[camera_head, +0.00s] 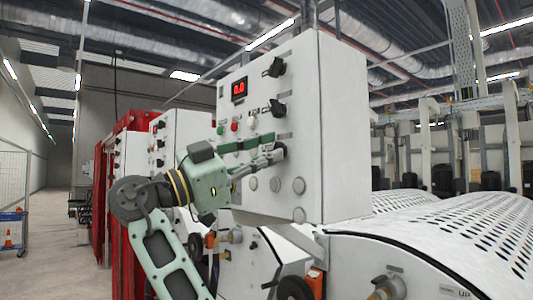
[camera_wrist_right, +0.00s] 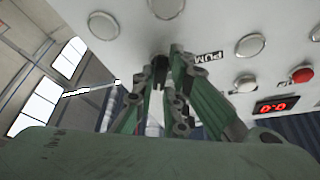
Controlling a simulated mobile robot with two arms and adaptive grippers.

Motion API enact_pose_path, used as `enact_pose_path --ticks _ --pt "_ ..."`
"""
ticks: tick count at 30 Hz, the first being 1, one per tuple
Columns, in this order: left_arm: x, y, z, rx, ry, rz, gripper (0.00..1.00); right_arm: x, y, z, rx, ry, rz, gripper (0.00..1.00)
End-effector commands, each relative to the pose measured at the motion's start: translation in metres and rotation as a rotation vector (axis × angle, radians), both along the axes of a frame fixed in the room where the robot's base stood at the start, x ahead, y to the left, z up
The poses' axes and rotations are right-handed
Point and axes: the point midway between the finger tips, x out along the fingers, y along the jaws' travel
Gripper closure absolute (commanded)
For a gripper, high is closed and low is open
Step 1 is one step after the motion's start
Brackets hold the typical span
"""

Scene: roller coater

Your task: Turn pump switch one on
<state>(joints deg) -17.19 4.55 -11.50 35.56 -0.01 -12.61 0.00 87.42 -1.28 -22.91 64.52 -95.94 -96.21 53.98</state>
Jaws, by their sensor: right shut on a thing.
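A white control box (camera_head: 342,150) carries a column of black rotary knobs along the right side of its front face. My right gripper (camera_head: 276,155) reaches in from the left and is shut on the lowest black knob (camera_head: 283,149), which its fingers largely cover. In the right wrist view, my right gripper (camera_wrist_right: 165,75) closes around this dark knob (camera_wrist_right: 158,52) against the panel. A partly covered label beside it begins "PUM" (camera_wrist_right: 207,57). The number on the label and the knob's exact angle are hidden. My left gripper is not in view.
A red button (camera_head: 235,126) and a green button (camera_head: 221,130) sit left of the knobs. Perforated white covers (camera_head: 470,235) lie at the lower right.

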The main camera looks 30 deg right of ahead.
Motion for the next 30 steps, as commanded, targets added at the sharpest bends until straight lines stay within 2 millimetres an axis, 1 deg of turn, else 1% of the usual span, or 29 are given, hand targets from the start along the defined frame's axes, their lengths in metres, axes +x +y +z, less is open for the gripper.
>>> enact_pose_path --ticks 7,20,21,27,30 --pt "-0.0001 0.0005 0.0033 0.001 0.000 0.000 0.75 0.0004 0.0001 0.0008 0.006 -0.055 0.002 1.00" --pt "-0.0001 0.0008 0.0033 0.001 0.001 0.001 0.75 0.0001 0.0001 0.0004 0.006 -0.065 0.003 1.00" --pt "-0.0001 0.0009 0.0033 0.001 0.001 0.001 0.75 0.0001 0.0002 0.0003 0.006 -0.065 0.003 0.86" --pt "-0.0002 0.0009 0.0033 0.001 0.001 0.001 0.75 0.0001 0.0001 0.0004 0.005 -0.063 0.002 0.70" --pt "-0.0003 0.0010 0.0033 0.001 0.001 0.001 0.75 0.0002 0.0000 0.0003 0.005 -0.063 0.002 0.70"
